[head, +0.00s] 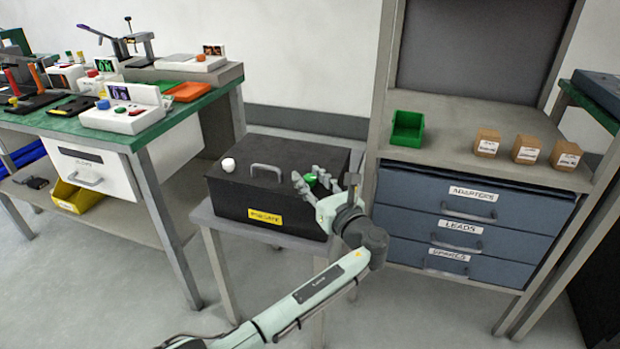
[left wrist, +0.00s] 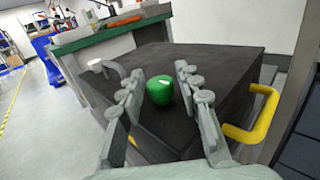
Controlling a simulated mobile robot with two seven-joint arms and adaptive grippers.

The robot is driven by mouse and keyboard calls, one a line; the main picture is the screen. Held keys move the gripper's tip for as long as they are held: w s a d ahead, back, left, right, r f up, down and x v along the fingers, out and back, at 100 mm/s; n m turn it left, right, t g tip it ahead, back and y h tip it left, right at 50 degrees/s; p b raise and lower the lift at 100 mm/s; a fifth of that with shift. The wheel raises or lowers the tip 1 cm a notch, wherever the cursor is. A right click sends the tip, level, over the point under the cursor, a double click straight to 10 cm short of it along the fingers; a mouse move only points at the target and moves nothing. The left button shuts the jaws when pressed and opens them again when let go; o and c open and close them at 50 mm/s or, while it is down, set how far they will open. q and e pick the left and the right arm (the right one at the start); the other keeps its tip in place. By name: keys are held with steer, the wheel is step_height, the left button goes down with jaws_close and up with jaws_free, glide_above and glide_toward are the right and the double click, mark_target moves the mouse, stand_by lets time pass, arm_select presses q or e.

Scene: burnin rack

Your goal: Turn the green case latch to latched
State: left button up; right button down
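The black case (head: 235,192) stands closed on a small grey stand, with a grey handle (head: 266,168) on its lid. The green latch (head: 310,179) is a rounded knob near the right end of the lid. My left gripper (head: 311,175) reaches over that end, its fingers around the knob. In the left wrist view the green knob (left wrist: 160,90) sits between the two spread fingers of the left gripper (left wrist: 159,75), with a gap visible on each side. Whether the latch is turned to latched cannot be told. My right gripper is not in view.
A white knob (head: 228,165) sits at the lid's left end. A yellow bar (left wrist: 252,118) stands right of the fingers in the left wrist view. A drawer cabinet (head: 470,222) stands close on the right. A green-topped workbench (head: 60,125) with devices is on the left.

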arm_select(q)
steer(key=v, duration=0.7)
steer(key=shift+s, duration=0.2)
steer(key=shift+d, duration=0.1)
